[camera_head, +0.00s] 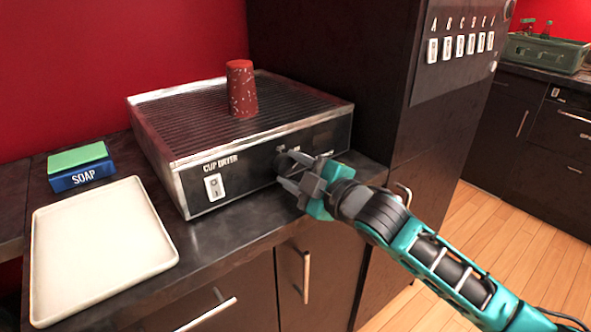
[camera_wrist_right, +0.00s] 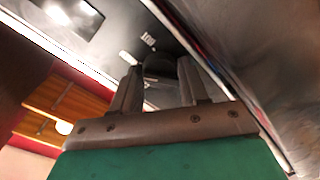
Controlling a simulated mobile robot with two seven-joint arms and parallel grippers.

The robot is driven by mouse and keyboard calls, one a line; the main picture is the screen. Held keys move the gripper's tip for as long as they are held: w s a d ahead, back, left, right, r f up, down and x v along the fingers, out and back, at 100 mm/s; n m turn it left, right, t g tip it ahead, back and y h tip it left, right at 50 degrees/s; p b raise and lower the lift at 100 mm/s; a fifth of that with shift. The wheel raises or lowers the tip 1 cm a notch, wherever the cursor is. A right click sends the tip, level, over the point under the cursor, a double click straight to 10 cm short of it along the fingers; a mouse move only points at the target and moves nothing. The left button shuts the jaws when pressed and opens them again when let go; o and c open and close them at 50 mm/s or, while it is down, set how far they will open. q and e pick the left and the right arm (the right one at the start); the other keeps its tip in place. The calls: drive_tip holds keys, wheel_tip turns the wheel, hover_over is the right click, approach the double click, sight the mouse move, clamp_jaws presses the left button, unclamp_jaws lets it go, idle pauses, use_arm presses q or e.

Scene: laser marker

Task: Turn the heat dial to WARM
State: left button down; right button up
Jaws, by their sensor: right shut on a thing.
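The cup dryer (camera_head: 262,163) is a metal box with a ribbed top and a dark front panel, standing on the counter. Its front carries the label CUP DRYER and a white rocker switch (camera_head: 213,187). My right gripper (camera_head: 284,169) is at the right part of this panel, shut on the dark heat dial, which it largely hides. In the right wrist view the dial (camera_wrist_right: 160,66) shows as a dark round knob between the two fingers. A small white label shows beside it, but I cannot read the dial's setting. My left gripper is not in view.
A speckled red cup (camera_head: 241,90) stands upside down on the dryer. A cream tray (camera_head: 98,250) and a blue SOAP box (camera_head: 82,176) with a green top lie to the left. A tall dark cabinet with several lettered switches (camera_head: 459,48) stands right of the dryer.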

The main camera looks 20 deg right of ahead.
drive_tip(key=o, duration=0.7)
drive_tip(key=shift+r, duration=0.2)
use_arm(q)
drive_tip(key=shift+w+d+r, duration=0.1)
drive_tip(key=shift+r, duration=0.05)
use_arm(e)
drive_tip(key=o, duration=0.3)
drive_tip(key=shift+f, duration=0.1)
drive_tip(key=v, duration=1.3)
drive_tip(key=shift+w, duration=0.1)
